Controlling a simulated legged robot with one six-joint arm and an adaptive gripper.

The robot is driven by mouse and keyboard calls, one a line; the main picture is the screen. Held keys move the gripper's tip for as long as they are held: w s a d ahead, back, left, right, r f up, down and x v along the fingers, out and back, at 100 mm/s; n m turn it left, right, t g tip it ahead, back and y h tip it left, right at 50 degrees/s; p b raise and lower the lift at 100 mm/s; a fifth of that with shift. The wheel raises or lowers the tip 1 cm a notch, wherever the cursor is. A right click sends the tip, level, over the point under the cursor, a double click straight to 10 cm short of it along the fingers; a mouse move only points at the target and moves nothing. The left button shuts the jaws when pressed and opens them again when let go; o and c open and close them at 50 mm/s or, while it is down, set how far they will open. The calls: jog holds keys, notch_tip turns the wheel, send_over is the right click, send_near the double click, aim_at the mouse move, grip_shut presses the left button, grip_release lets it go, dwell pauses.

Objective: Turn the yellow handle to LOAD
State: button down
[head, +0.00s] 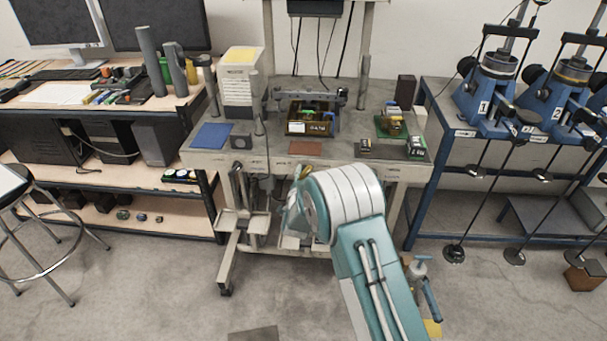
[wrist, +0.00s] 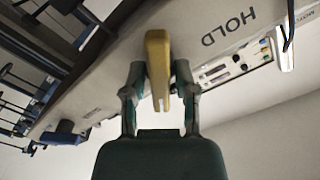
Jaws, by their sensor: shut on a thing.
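In the wrist view the yellow handle (wrist: 157,48) stands between the two fingers of my gripper (wrist: 160,78), which is shut on it. The handle runs up the picture over a grey panel edge. The word HOLD (wrist: 228,27) is printed on the panel to the right of the handle and appears upside down. A smaller label (wrist: 92,112) to the left is too blurred to read. In the head view my arm's large white and teal joint covers the gripper, and only a small yellow bit (head: 302,173) shows beside it at the front of the grey bench (head: 345,174).
The bench holds a blue mat (head: 212,135), a brown box of parts (head: 310,121) and small devices. A blue rack with levered machines (head: 486,92) stands on the right. A wooden workbench (head: 125,102) and stool (head: 30,220) are on the left.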

jog(key=shift+s+f+m, duration=0.1)
jog(key=shift+f+m, duration=0.2)
jog(key=shift+m, duration=0.5)
jog(key=c, duration=0.6)
grip_release()
jog(key=shift+a, duration=0.1)
jog(key=shift+r, duration=0.1)
jog(key=s, duration=1.1)
jog(key=shift+s+a, duration=0.25)
jog(key=shift+s, duration=0.15)
